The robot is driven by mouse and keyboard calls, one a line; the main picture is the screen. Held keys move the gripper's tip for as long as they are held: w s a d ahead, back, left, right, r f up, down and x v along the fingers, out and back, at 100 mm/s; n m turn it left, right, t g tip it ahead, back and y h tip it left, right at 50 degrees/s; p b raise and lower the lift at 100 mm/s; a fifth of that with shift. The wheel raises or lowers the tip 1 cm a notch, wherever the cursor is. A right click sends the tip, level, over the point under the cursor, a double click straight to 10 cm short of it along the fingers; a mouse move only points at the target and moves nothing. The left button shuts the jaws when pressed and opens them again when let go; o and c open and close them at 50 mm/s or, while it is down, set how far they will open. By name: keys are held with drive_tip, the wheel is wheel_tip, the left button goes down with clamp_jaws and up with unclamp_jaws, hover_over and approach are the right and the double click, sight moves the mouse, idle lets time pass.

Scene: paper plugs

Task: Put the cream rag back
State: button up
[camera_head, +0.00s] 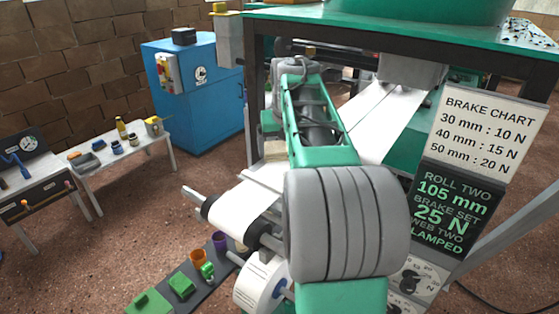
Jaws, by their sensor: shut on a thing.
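My gripper (271,128) is partly in view at the middle of the picture, hanging below the far end of my arm and largely hidden behind it. A small cream piece (275,151), which looks like the cream rag, shows directly under it, at the left edge of my arm. My gripper is shut on it, though the fingertips are hard to make out. The rag is above the white paper web (246,203) as seen here; I cannot tell whether they touch.
A machine with a green top (350,22) stands behind my arm. A brake chart (488,130) and a dark sign (443,210) are at right. A blue cabinet (205,100) and a white bench (125,152) are at left. A dark strip with cups (198,257) lies below.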

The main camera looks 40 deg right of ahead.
sight(280, 146)
drive_tip(key=w+f, duration=0.1)
drive_tip(key=w+d+f, duration=0.1)
drive_tip(key=f, duration=0.1)
drive_tip(key=shift+w+f, duration=0.2)
drive_tip(key=shift+w, duration=0.1)
wheel_tip(280, 146, down, 3)
drive_tip(key=shift+r, duration=0.2)
drive_tip(key=shift+f, duration=0.1)
drive_tip(key=shift+s+f, duration=0.1)
drive_tip(key=shift+f, duration=0.45)
drive_tip(key=o, duration=1.2)
drive_tip(key=shift+r, duration=0.15)
drive_tip(key=v, duration=1.2)
drive_tip(key=shift+r, duration=0.45)
